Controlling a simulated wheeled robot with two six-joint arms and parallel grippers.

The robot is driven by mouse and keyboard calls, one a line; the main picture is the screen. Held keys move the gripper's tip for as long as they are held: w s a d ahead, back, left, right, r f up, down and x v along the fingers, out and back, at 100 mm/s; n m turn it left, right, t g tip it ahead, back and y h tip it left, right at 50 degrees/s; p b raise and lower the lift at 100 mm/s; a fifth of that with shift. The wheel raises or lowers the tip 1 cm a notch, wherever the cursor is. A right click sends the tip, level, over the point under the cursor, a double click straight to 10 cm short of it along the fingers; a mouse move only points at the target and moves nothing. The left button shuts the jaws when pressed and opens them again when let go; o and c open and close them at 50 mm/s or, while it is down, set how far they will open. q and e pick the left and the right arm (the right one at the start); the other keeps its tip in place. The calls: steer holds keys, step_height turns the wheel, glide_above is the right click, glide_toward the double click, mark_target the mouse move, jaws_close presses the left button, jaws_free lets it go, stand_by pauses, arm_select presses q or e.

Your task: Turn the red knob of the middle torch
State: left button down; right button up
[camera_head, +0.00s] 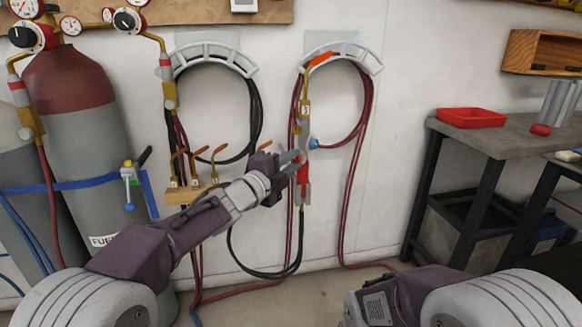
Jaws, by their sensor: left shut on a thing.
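A torch (304,112) hangs upright on the wall under the right hose hanger, with a brass upper part, a grey and red lower body and a blue knob (313,143) on its right side. My left gripper (298,160) reaches to this torch from the left. Its fingers are shut at the torch's left side, where a little red shows between them; the red knob there is mostly hidden by the fingers. Several brass torches (219,155) stand in a wooden block (189,194) left of my gripper. My right gripper is not in view; only my right arm shows at the bottom right.
Two curved hose hangers (340,53) carry red and black hoses on the wall. A gas cylinder (85,140) with gauges stands at left. A dark workbench (486,132) with a red tray (471,117) stands at right. Hoses lie on the floor; the wall right of the torch is clear.

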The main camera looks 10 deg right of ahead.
arm_select(q)
steer(key=shift+m, duration=0.5)
steer(key=c, duration=1.2)
jaws_free()
steer(key=shift+a, duration=0.1)
steer(key=v, duration=0.9)
steer(key=shift+p, duration=0.35)
